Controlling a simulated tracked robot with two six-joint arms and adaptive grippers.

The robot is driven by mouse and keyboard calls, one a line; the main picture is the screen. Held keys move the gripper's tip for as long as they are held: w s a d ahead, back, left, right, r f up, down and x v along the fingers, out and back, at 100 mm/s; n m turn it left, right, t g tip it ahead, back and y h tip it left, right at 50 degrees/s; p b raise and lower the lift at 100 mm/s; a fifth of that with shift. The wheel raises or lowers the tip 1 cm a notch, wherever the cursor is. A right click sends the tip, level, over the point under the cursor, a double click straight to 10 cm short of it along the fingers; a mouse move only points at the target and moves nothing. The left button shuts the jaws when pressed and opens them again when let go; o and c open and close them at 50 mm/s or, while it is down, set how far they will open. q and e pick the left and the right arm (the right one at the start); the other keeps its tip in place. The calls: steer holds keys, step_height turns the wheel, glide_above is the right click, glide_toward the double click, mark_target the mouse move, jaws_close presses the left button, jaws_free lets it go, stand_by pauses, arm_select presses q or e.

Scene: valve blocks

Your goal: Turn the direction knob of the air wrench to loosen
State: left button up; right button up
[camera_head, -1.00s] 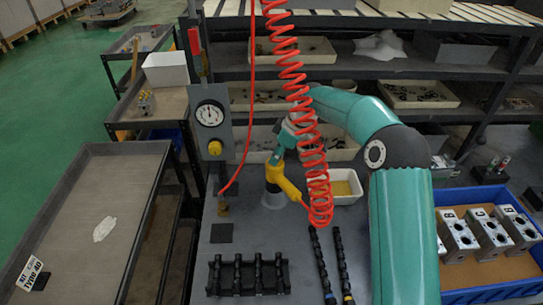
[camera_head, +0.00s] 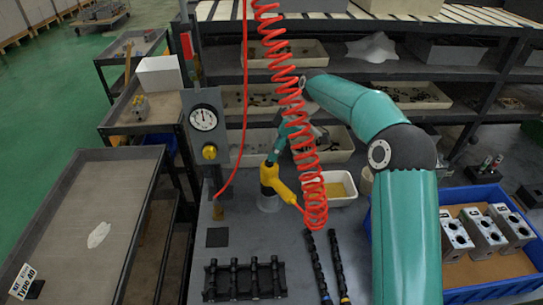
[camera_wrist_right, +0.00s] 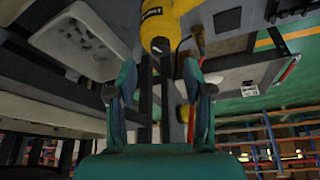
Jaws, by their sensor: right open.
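In the right wrist view, the yellow wrench body (camera_wrist_right: 175,15) is at the top, beyond the fingertips. There my right gripper (camera_wrist_right: 160,88) is open, with nothing between its fingers. I cannot tell whether it touches the wrench. My left gripper is not in view.
A gauge panel (camera_head: 205,120) stands left of the wrench. A white tray (camera_head: 340,188) is to its right. A black rack (camera_head: 245,280) and dark rods (camera_head: 316,262) lie in front. A blue crate (camera_head: 470,290) with metal blocks is at the right.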

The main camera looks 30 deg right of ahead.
steer(key=v, duration=0.7)
steer(key=shift+r, duration=0.15)
